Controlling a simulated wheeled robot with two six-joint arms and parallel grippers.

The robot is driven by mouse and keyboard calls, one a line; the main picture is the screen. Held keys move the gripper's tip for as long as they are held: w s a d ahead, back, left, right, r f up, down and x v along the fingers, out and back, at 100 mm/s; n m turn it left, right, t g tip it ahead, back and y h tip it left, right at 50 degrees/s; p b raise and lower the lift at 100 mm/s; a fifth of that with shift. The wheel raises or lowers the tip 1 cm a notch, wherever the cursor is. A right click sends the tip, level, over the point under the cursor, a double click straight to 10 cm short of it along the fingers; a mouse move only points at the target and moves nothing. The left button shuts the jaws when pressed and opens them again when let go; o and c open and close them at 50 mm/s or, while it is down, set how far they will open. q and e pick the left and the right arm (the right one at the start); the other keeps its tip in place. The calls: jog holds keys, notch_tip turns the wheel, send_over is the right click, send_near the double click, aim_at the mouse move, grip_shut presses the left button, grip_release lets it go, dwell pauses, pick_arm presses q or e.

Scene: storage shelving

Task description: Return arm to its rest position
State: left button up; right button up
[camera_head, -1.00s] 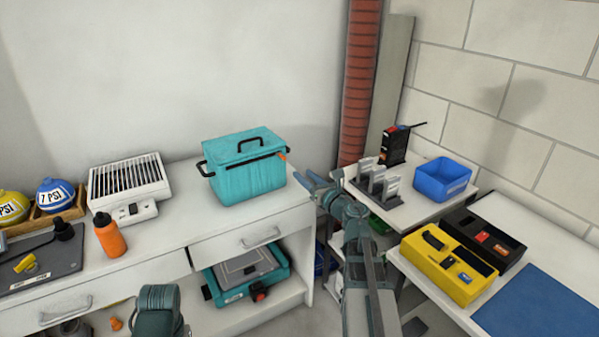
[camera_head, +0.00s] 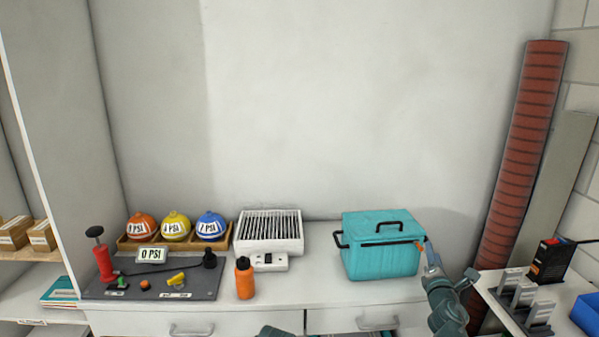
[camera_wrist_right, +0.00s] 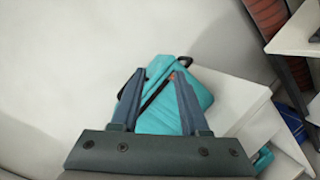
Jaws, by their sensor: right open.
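My right gripper (camera_head: 430,256) is just right of the teal lidded box (camera_head: 380,262) in the head view, close to its orange tab (camera_head: 418,245). I cannot tell whether it touches the box. In the right wrist view the two fingers of the gripper (camera_wrist_right: 158,76) are apart, with the teal box (camera_wrist_right: 165,118) showing between and beyond them. Nothing is held. A small piece of teal arm shows at the bottom edge of the head view; my left gripper's fingers do not show.
The white counter (camera_head: 330,290) bears a white slatted device (camera_head: 268,232), an orange bottle (camera_head: 244,280), a grey mat (camera_head: 200,285) and coloured balls in a wooden tray (camera_head: 180,243). A red column (camera_head: 515,150) and a side table with a blue bin (camera_head: 588,312) stand right.

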jog(key=s+a+f+m+g+p, duration=0.2)
jog(key=s+a+m+g+p, duration=0.25)
jog(key=a+m, duration=0.3)
jog(key=s+a+f+m+g+p, duration=0.3)
jog(key=a+m+g+p, duration=0.15)
jog(key=a+m, duration=0.3)
pick_arm(q)
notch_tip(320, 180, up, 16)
jog(key=p, duration=0.5)
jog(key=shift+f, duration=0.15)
pick_arm(e)
jog(key=s+a+f+m+g+y, duration=0.1)
jog(key=s+a+m+g+y, duration=0.2)
jog(key=s+a+g, duration=0.5)
jog(key=s+a, duration=0.9)
jog(key=s, duration=0.2)
jog(key=shift+f+m+g+y, duration=0.3)
jog(key=shift+f+y, duration=0.1)
jog(key=shift+w+a, duration=0.1)
